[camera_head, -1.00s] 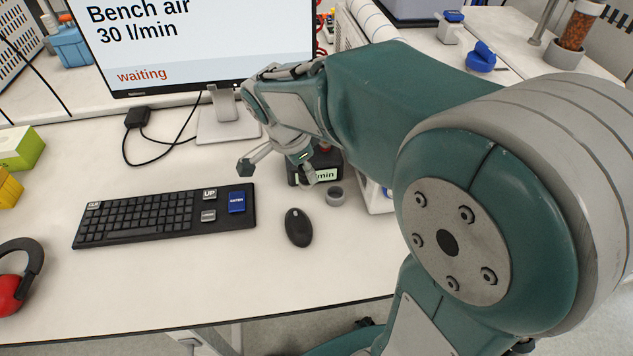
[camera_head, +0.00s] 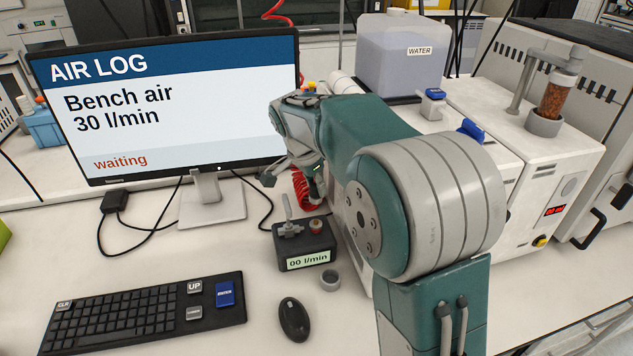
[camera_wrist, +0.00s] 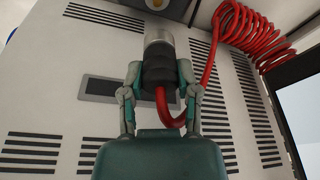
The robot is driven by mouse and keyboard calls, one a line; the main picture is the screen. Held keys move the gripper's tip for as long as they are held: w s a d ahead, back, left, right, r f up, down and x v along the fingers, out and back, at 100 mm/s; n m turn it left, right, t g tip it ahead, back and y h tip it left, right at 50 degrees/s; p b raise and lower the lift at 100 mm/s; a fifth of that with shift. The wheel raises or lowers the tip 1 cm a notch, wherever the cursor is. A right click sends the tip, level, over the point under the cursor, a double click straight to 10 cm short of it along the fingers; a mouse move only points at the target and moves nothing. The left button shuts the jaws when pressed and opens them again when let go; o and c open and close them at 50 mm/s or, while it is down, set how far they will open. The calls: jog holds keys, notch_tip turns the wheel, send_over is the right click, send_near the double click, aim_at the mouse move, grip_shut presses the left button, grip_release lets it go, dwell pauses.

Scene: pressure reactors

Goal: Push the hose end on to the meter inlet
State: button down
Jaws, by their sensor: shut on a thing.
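My gripper (camera_wrist: 158,75) is shut on the black hose end (camera_wrist: 159,62), which has a silver collar (camera_wrist: 158,34) at its front. A red coiled hose (camera_wrist: 250,32) runs from its rear. In the head view my gripper (camera_head: 294,182) is beyond the flow meter, with part of the red hose (camera_head: 302,188) beside it. The meter (camera_head: 306,252) is a dark box reading "00 l/min". I cannot tell which part is the inlet. The hose end is apart from the meter.
The monitor (camera_head: 180,110) shows "Bench air 30 l/min" and "waiting". A keyboard (camera_head: 145,312), a mouse (camera_head: 294,319) and a grey ring (camera_head: 330,280) lie in front. A white vented housing (camera_wrist: 220,100) is close to my gripper. A water tank (camera_head: 402,55) stands behind.

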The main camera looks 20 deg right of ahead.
aim_at(314, 202)
jog(key=shift+f, duration=3)
jog(key=shift+s+f, duration=0.15)
jog(key=shift+f, duration=0.65)
jog(key=shift+c, duration=1.6)
grip_release()
jog(key=shift+o, duration=0.3)
jog(key=shift+r, duration=0.1)
jog(key=shift+o, duration=1.3)
jog(key=shift+r, duration=0.1)
